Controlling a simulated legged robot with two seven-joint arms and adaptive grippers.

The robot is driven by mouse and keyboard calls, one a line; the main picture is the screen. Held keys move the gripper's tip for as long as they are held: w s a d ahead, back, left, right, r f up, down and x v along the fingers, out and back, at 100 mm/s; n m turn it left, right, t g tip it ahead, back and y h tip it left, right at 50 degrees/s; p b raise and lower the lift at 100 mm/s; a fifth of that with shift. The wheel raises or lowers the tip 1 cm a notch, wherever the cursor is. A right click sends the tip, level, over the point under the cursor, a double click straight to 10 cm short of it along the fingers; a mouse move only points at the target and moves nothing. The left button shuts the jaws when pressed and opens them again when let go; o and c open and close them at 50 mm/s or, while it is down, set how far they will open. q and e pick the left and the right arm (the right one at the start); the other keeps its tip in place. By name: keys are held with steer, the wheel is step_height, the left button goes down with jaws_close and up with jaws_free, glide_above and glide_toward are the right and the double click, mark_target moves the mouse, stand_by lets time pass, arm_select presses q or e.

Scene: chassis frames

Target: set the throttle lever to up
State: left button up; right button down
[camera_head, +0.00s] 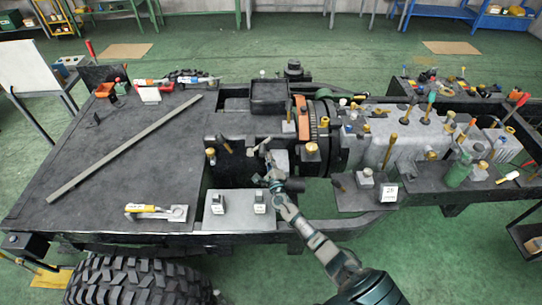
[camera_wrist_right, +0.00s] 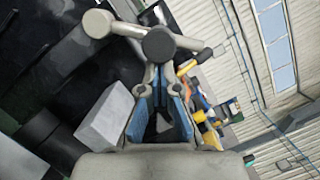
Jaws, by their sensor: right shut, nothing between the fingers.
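A pale grey lever-like part (camera_head: 262,147), which appears to be the throttle lever, stands at the middle of the chassis frame, just beyond my right gripper. In the right wrist view, a pale crossbar with rounded ends and a dark round knob (camera_wrist_right: 158,43) lies directly ahead of the fingertips. My right gripper (camera_head: 271,170) is shut and empty. Its blue fingers meet near the knob in the wrist view (camera_wrist_right: 158,76); I cannot tell whether they touch it. The lever's base is partly hidden by the gripper. My left gripper is not in view.
A black box (camera_head: 269,96) sits behind the lever. An orange-banded ring (camera_head: 301,118) and several brass-topped parts stand to the right. A grey block (camera_wrist_right: 105,117) is left of the fingers. A long bar (camera_head: 125,148) lies across the left plate; a yellow-handled tool (camera_head: 142,208) lies at its front.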

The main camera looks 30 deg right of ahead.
mark_target(264, 153)
steer(key=shift+w+a+r+n+y+p, duration=0.1)
steer(key=shift+w+a+r+n+p, duration=0.15)
steer(key=shift+r+p, duration=0.4)
steer(key=shift+w+a+r+n+y+p, duration=0.15)
steer(key=shift+a+r+n+p, duration=0.25)
steer(key=shift+p, duration=0.55)
steer(key=shift+w+a+r+n+y+p, duration=0.1)
steer(key=shift+w+a+r+n+p, duration=0.15)
steer(key=shift+r+p, duration=0.4)
steer(key=shift+a+f, duration=0.1)
steer(key=shift+f, duration=0.05)
